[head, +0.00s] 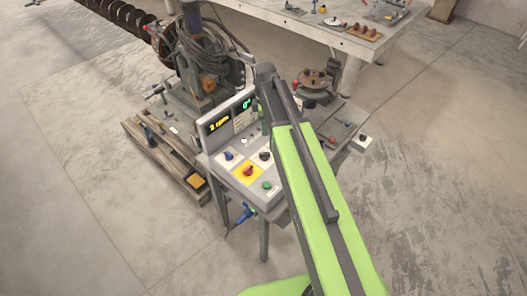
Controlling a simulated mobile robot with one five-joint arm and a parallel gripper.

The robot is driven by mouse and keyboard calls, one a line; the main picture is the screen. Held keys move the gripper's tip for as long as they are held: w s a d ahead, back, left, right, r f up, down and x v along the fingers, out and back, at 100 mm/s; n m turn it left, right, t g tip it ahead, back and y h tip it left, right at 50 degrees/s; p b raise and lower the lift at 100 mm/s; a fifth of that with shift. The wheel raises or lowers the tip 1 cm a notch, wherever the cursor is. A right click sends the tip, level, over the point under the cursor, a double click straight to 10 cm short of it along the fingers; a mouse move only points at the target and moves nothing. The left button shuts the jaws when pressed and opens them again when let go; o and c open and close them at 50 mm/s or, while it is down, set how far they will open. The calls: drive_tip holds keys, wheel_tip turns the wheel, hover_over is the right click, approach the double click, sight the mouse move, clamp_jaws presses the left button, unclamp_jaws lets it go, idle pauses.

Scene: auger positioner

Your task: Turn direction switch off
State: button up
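A grey control panel (240,190) stands on legs in the middle of the head view. It carries a blue switch (228,155), a black knob (264,155), a red emergency-style knob on a yellow plate (248,171) and a green button (267,185). The labels are too small to read, so I cannot tell which control is the direction switch or its setting. My green and grey arm crosses in front of the panel's right part and hides some of it. My gripper does not show; the arm seems to hide it.
Two lit displays (218,123) stand at the panel's back. A blue-handled part (245,212) juts out below the panel. A white table (300,20) stands behind. Floor is clear left and right.

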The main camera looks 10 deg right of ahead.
sight(265, 153)
wheel_tip(265, 153, down, 16)
drive_tip(key=b, duration=1.5)
drive_tip(key=shift+s, duration=0.1)
drive_tip(key=shift+r, duration=0.1)
clamp_jaws()
